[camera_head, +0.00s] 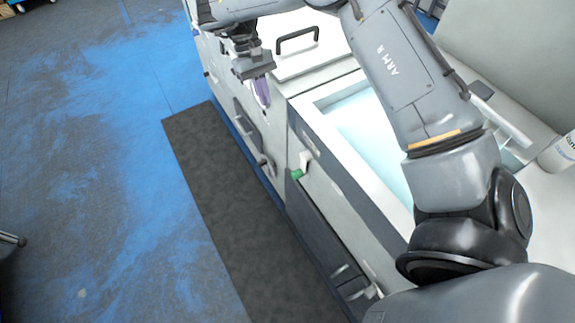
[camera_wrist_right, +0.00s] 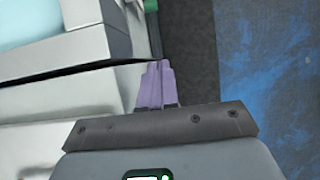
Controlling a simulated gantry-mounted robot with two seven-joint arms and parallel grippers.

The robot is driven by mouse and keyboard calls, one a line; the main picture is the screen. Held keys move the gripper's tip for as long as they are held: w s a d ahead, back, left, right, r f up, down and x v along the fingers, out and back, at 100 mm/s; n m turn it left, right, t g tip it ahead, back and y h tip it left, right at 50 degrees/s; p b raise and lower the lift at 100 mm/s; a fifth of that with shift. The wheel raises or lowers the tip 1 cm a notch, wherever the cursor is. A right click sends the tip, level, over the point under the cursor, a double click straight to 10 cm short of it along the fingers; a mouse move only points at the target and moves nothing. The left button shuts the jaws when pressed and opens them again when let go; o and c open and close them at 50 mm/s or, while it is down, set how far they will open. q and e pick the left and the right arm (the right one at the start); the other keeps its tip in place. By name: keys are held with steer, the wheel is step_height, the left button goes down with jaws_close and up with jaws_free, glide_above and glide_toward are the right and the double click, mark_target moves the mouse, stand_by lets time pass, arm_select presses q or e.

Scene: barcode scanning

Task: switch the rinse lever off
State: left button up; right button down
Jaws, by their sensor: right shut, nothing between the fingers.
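A small lever with a white handle (camera_head: 304,161) and a green part (camera_head: 297,174) sits on the front face of the counter, below the basin; I take it for the rinse lever. In the right wrist view a green part (camera_wrist_right: 151,5) shows at the top edge, cut off by the frame. My right gripper (camera_head: 263,95) has purple fingers pointing down in front of the counter, up and left of the lever and apart from it. Its fingers (camera_wrist_right: 158,66) are shut together with nothing between them. My left gripper is not in view.
The basin with pale blue water (camera_head: 362,118) lies partly behind my right arm. A lid with a black handle (camera_head: 298,38) is beyond it. A white bottle (camera_head: 560,152) stands at the right. A dark mat (camera_head: 215,180) lies along the counter, with open blue-grey floor to the left.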

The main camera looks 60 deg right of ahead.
steer(key=s+a+r+b+x, duration=0.1)
steer(key=s+b+x, duration=0.1)
steer(key=b+x, duration=0.9)
steer(key=x, duration=1)
steer(key=shift+a+r, duration=0.15)
steer(key=shift+a, duration=0.05)
steer(key=shift+s, duration=0.1)
